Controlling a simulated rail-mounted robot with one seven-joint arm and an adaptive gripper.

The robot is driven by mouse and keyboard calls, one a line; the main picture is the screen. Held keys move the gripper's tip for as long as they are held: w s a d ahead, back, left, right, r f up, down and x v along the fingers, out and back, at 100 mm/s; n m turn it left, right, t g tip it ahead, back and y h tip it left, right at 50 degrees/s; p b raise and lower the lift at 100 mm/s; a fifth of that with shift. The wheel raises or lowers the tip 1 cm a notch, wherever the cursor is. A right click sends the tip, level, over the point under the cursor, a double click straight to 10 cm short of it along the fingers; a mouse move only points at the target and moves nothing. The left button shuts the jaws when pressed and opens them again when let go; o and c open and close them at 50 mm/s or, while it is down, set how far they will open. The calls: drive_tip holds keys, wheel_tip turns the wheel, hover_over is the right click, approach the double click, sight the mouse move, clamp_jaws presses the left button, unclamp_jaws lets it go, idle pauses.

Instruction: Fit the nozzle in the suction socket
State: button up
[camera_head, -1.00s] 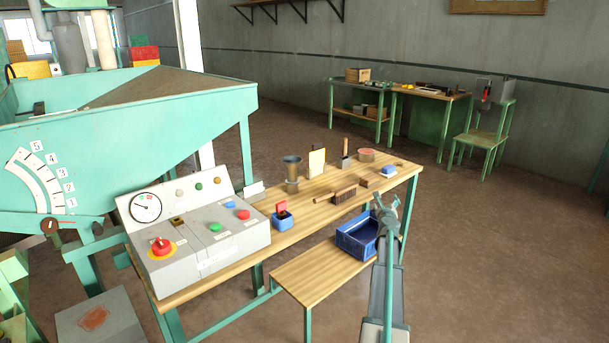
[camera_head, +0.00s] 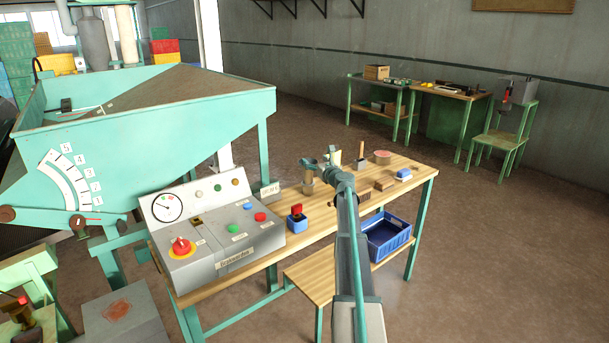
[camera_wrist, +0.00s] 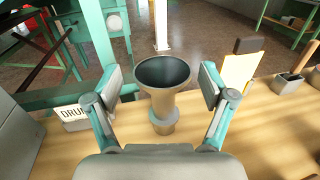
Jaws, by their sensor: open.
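The nozzle, a grey-tan piece with a flared dark mouth (camera_wrist: 163,72), stands upright on the wooden bench in the wrist view. In the head view the nozzle (camera_head: 308,184) shows only partly, beside and behind my gripper (camera_head: 322,164). In the wrist view my gripper (camera_wrist: 161,88) is open, with one finger on each side of the nozzle. Gaps show between the fingers and the nozzle, so it is not held. I cannot pick out the suction socket for sure in these frames.
The bench (camera_head: 285,207) carries a grey control box (camera_head: 222,240), a blue holder with a red-topped piece (camera_head: 297,221), brushes and small items to the right. A tan card (camera_wrist: 240,72) stands right of the nozzle. A blue crate (camera_head: 387,239) sits on the lower shelf.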

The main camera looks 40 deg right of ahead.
sight(310, 172)
wheel_tip(310, 172, down, 8)
drive_tip(key=shift+d+r, duration=0.1)
drive_tip(key=shift+r, duration=0.15)
drive_tip(key=w, duration=0.2)
drive_tip(key=w+d, duration=0.1)
drive_tip(key=w, duration=0.2)
drive_tip(key=w+p, duration=0.1)
drive_tip(key=w, duration=0.1)
drive_tip(key=shift+w+d, duration=0.15)
drive_tip(key=shift+d, duration=0.1)
drive_tip(key=c, duration=1.6)
